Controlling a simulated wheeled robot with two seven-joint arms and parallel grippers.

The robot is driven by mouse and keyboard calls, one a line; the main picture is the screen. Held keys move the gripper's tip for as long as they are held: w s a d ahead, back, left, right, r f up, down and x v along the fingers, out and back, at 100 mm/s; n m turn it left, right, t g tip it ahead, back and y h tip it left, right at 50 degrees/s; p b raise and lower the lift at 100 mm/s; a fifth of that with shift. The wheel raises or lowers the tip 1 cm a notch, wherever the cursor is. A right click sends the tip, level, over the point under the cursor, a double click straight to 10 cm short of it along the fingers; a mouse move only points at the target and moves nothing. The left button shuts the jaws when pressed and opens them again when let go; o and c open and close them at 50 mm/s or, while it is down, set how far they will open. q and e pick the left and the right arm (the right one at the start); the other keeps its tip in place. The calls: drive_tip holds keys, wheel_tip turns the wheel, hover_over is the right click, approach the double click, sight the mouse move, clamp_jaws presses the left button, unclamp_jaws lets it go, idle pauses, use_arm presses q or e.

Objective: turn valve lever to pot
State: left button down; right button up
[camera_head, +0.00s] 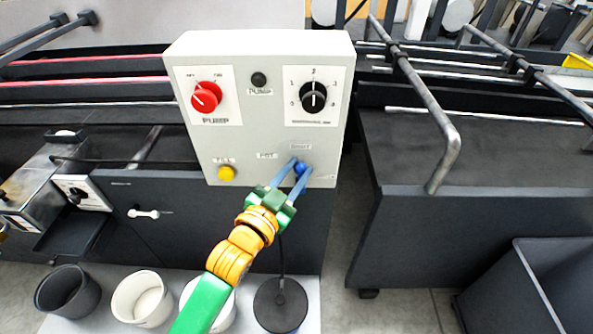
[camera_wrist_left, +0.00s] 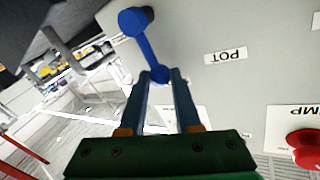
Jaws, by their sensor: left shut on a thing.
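The blue valve lever (camera_head: 301,168) is on the lower right of the grey control box's front, under a small label. The POT label (camera_head: 266,155) is to its left. In the left wrist view the lever (camera_wrist_left: 147,48) runs from a round blue end at the top down to the fingertips, with the POT label (camera_wrist_left: 226,56) to its right. My left gripper (camera_head: 294,171) is shut on the lever's near end, also seen in the left wrist view (camera_wrist_left: 160,82). The fingers hide part of the lever. My right gripper is not in view.
The control box (camera_head: 265,125) also carries a red PUMP knob (camera_head: 206,97), a black dial (camera_head: 313,97) and a yellow button (camera_head: 226,173). Below stand a dark pot (camera_head: 52,297) and a white pot (camera_head: 130,308). A bent metal bar (camera_head: 440,130) is to the right.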

use_arm(q)
drive_tip(key=shift+a+f, duration=0.1)
idle(0.4)
drive_tip(key=shift+a+f+n+t+y+b, duration=0.15)
drive_tip(key=shift+a+f+n+t+b, duration=0.25)
drive_tip(key=shift+a+n+t+b, duration=0.9)
drive_tip(key=shift+a+f+n+t+y+b, duration=0.15)
drive_tip(key=shift+f+n+b, duration=0.45)
drive_tip(key=shift+n, duration=1.35)
drive_tip(key=shift+a+f+n+t+y+b, duration=0.15)
drive_tip(key=shift+a+n+t+b, duration=0.55)
drive_tip(key=shift+n+b, duration=0.7)
drive_tip(key=shift+a+n, duration=0.1)
drive_tip(key=shift+n, duration=0.35)
drive_tip(key=c, duration=0.9)
unclamp_jaws()
drive_tip(key=b, duration=0.1)
approach(283, 160)
drive_tip(key=shift+v, duration=1.1)
